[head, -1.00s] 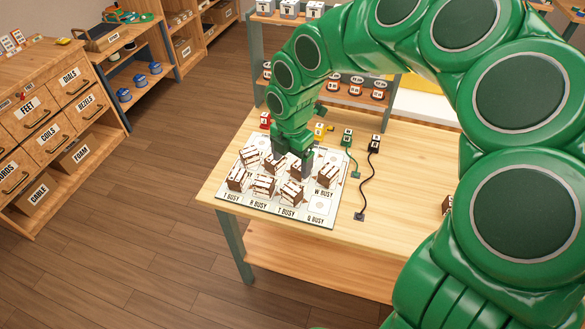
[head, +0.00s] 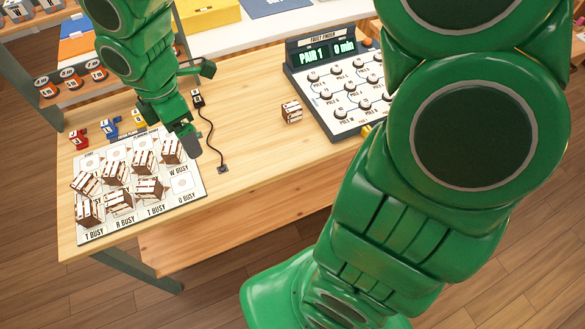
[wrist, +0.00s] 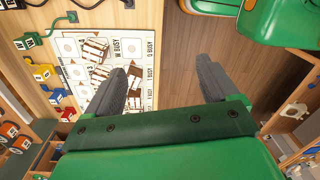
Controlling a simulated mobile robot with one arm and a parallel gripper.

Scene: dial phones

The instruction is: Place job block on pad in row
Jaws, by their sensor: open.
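Several brown-and-white job blocks (head: 143,162) stand close together, some tilted, on the white pad board (head: 188,210). One (head: 171,151) is on its right part, close to my gripper. Another job block (head: 291,111) stands alone on the bench. My gripper (head: 190,146) is by the board's right side, with nothing seen between its fingers. In the wrist view my gripper (wrist: 164,68) has its fingers wide apart and empty; the board (wrist: 130,32) lies beyond the left finger, which hides part of it. A printed pad (head: 182,184) at the board's right is bare.
The fault finder (head: 320,90), its display reading PAIR 1, stands at the back right. A black cord (head: 210,130) runs over the bench to a plug. Small red (head: 78,132), blue (head: 108,128) and yellow pieces stand behind the board. Bench between cord and lone block is clear.

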